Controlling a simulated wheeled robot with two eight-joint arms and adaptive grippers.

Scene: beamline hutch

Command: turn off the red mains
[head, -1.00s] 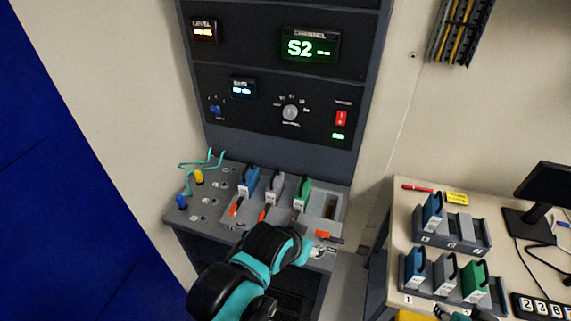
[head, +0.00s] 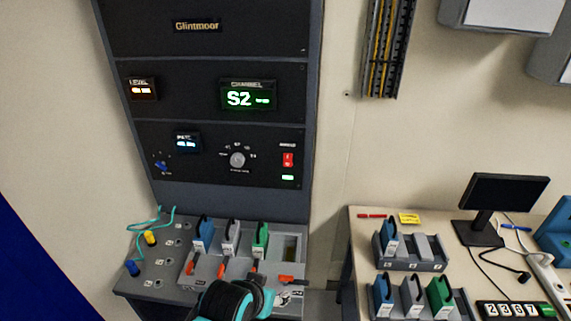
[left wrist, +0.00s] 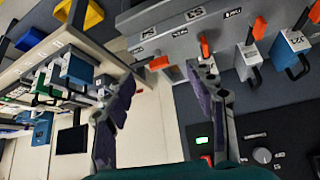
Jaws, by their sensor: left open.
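The red mains switch (head: 288,159) is a small upright rocker on the right of the black cabinet's lower panel. A lit green indicator (head: 288,178) sits just below it. In the left wrist view the red switch (left wrist: 207,160) shows at the bottom, partly behind a finger, with its green light (left wrist: 202,140) above it. My left gripper (left wrist: 160,75) is open and empty, its two purple-padded fingers apart. In the head view only my black and teal left arm shows at the bottom, below the switch; its fingertips cannot be made out. My right gripper is not in view.
The sloping console (head: 190,262) below the panel carries blue, grey and green modules and orange levers. A round selector knob (head: 237,160) is left of the switch. A bench (head: 352,222) with module racks and a monitor (head: 503,200) stands at the right.

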